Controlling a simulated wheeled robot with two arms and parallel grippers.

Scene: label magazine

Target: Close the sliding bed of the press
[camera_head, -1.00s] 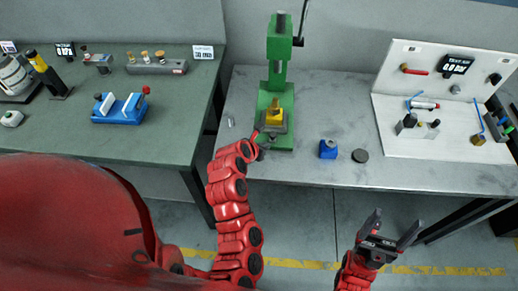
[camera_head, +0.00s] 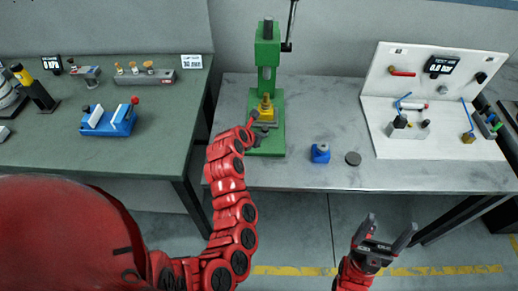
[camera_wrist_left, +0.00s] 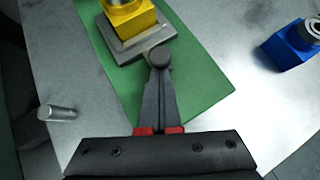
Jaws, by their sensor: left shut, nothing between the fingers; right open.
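The green press (camera_head: 267,55) stands upright on the right-hand bench. Its grey sliding bed (camera_wrist_left: 126,46) carries a yellow block (camera_head: 266,108), which sits under the ram close to the column. The bed has a round dark knob (camera_wrist_left: 158,58) at its front edge. My left gripper (camera_head: 256,124) is shut and empty, with its fingertips at the knob; they appear to touch it in the left wrist view (camera_wrist_left: 158,76). The green base plate (camera_wrist_left: 205,85) shows bare in front of the bed. My right gripper (camera_head: 388,238) is open and empty, in front of the bench.
A white tool board (camera_head: 435,75) stands at the right. The press lever (camera_head: 290,22) rises beside the column.

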